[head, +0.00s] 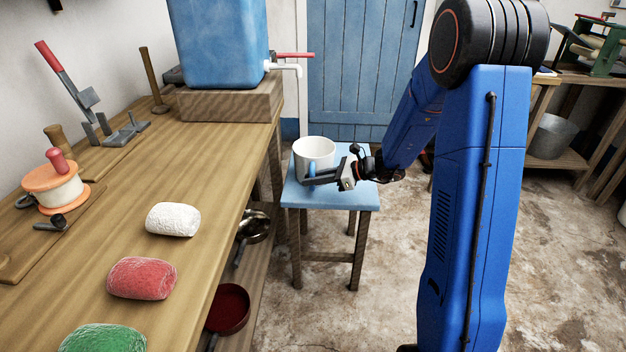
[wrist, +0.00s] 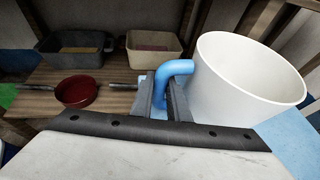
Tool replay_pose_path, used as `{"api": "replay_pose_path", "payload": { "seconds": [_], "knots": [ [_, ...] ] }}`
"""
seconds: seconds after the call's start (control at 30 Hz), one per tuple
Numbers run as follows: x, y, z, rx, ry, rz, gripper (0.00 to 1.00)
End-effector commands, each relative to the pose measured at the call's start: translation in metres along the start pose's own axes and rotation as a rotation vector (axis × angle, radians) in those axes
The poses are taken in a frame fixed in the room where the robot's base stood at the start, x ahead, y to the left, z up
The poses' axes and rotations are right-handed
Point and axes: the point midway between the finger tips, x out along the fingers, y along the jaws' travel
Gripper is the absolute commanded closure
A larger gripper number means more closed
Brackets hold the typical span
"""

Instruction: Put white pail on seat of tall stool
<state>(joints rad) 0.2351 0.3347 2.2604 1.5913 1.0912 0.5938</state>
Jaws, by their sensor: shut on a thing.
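The white pail (head: 315,153) is upright at the blue seat of the tall stool (head: 362,196), over the seat's left back part in the head view. I cannot tell for sure whether its base touches the seat. In the wrist view the pail (wrist: 240,90) shows at the right, with a blue handle (wrist: 174,68) on its side. My gripper (head: 318,178) reaches in from the right and is shut on that handle. The fingers (wrist: 164,95) stand on both sides of the handle in the wrist view. The blue seat (wrist: 290,140) shows below the pail.
A wooden workbench (head: 225,185) runs along the left, close to the stool, with white (head: 173,219), red (head: 142,278) and green (head: 103,340) bundles. A blue tank (head: 218,45) stands at its far end. A red pan (wrist: 76,92) lies on the lower shelf. Floor to the right is clear.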

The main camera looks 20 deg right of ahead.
Motion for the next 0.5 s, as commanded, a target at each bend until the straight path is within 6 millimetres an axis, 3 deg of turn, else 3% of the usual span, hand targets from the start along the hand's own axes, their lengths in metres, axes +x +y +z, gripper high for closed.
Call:
{"api": "replay_pose_path", "payload": {
  "seconds": [0.13, 0.17, 0.23, 0.5],
  "knots": [
    [0.0012, -0.0001, -0.0027, 0.0, 0.0, 0.0, 1.0],
    [0.0012, 0.0, -0.0028, 0.0, 0.0, 0.0, 0.8],
    [0.0011, 0.0, -0.0026, 0.0, 0.0, 0.0, 0.66],
    [0.0009, 0.0, -0.0022, 0.0, 0.0, 0.0, 0.66]
  ]
}}
